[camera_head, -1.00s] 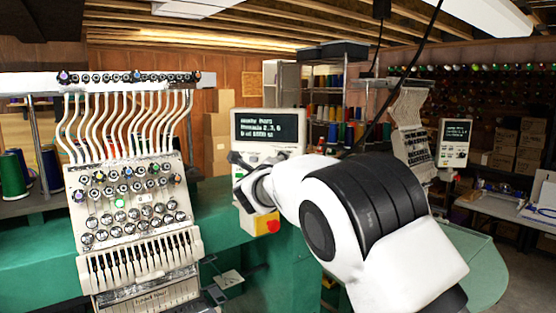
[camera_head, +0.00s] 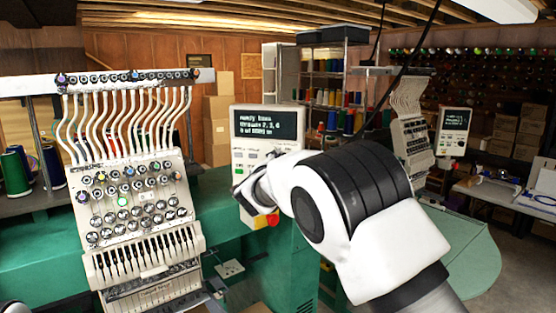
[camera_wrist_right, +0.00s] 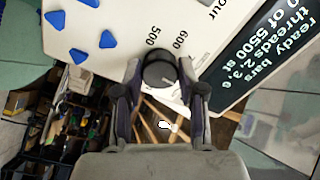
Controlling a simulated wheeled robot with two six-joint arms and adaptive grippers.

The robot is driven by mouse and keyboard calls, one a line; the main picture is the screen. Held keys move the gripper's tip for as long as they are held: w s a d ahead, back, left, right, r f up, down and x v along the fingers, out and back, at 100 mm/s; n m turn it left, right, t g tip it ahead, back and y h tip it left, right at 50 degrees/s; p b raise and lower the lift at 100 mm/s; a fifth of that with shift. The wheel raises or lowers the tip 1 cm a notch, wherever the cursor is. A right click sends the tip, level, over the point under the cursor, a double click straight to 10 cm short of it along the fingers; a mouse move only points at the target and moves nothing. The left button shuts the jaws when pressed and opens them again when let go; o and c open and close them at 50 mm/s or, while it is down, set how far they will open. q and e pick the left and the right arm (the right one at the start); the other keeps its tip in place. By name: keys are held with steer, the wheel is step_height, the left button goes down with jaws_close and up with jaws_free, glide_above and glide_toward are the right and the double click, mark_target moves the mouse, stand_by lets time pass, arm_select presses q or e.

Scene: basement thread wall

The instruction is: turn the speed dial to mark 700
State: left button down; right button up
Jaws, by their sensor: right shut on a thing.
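The control panel (camera_head: 240,150) is a pale box with a dark screen, mounted on the green machine stand. In the right wrist view, the speed dial (camera_wrist_right: 158,73) is a small dark round knob at the edge of the panel face (camera_wrist_right: 205,22). The printed marks 500 and 600 show beside it; mark 700 cannot be seen. My right gripper (camera_wrist_right: 158,77) is shut on the dial, one finger on each side.
A red stop button (camera_head: 273,220) on a yellow base sits just below the gripper. Blue triangular buttons (camera_wrist_right: 79,56) show on the panel face. The embroidery head (camera_head: 135,210) with needles and threads stands left. Shelves of thread cones (camera_head: 330,95) are behind.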

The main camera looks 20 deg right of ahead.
mark_target(283, 121)
steer(key=n, duration=0.6)
steer(key=shift+d+r, duration=0.1)
steer(key=shift+r, duration=0.3)
steer(key=shift+n, duration=0.3)
steer(key=o, duration=1.1)
steer(key=shift+f, duration=0.1)
steer(key=shift+o, duration=0.2)
steer(key=shift+f, duration=0.15)
step_height(283, 121, up, 10)
steer(key=shift+r, duration=0.1)
steer(key=shift+w, duration=0.1)
